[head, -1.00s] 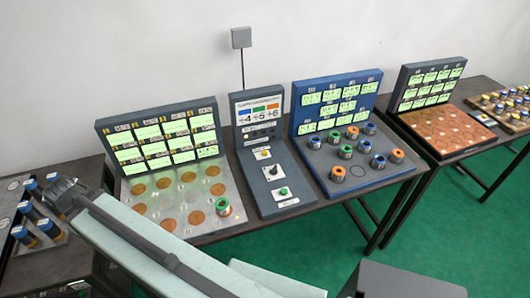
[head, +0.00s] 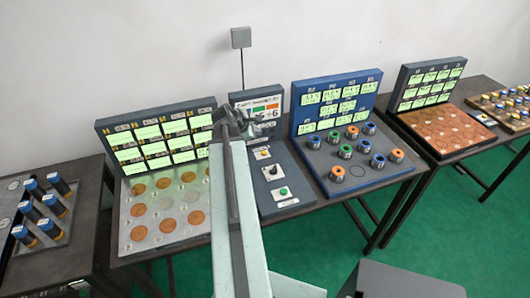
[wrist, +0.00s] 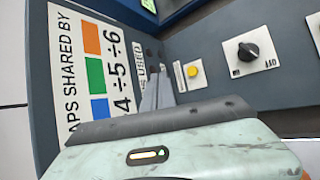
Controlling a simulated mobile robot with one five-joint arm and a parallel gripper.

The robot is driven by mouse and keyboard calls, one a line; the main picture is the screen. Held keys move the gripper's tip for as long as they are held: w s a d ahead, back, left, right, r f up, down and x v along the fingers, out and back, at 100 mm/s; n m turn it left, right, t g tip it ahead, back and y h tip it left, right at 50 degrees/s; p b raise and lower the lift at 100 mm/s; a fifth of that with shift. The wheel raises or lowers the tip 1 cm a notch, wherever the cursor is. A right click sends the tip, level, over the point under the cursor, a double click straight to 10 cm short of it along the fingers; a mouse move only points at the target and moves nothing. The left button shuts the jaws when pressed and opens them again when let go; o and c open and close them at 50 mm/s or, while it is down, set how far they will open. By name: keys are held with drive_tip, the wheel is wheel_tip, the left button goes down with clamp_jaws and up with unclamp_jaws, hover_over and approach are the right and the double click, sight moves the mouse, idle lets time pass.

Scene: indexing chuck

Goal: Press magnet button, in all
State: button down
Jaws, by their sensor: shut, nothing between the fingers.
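The narrow grey control panel (head: 293,203) stands in the middle of the table. It has a yellow button (head: 264,153), a black knob (head: 273,171) and a green button (head: 283,192). I cannot read which one is the magnet button. My gripper (head: 238,118) is shut and empty in front of the panel's upright sign, partly covering it. In the wrist view the fingers (wrist: 157,90) point at the panel, left of the yellow button (wrist: 193,71) and the black knob (wrist: 248,51). I cannot tell whether they touch anything. The green button is not clear in that view.
On the left is a board with copper discs (head: 125,222) and lit displays. On the right is a blue board (head: 378,88) with several coloured-top cylinders. Blue-topped cylinders (head: 60,184) stand on the far-left table. My arm crosses the disc board's right side.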

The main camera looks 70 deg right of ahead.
sight(263, 153)
drive_tip(key=shift+s+d+r, duration=0.1)
drive_tip(key=shift+s+d, duration=0.25)
drive_tip(key=shift+s, duration=0.2)
drive_tip(key=shift+s+d+r, duration=0.1)
drive_tip(key=shift+s+d, duration=0.2)
drive_tip(key=shift+s, duration=0.25)
wheel_tip(263, 153, down, 9)
drive_tip(key=b, duration=0.9)
drive_tip(key=shift+w, duration=0.1)
drive_tip(key=shift+r, duration=0.1)
idle(0.6)
drive_tip(key=shift+f+b, duration=0.3)
drive_tip(key=shift+f, duration=0.1)
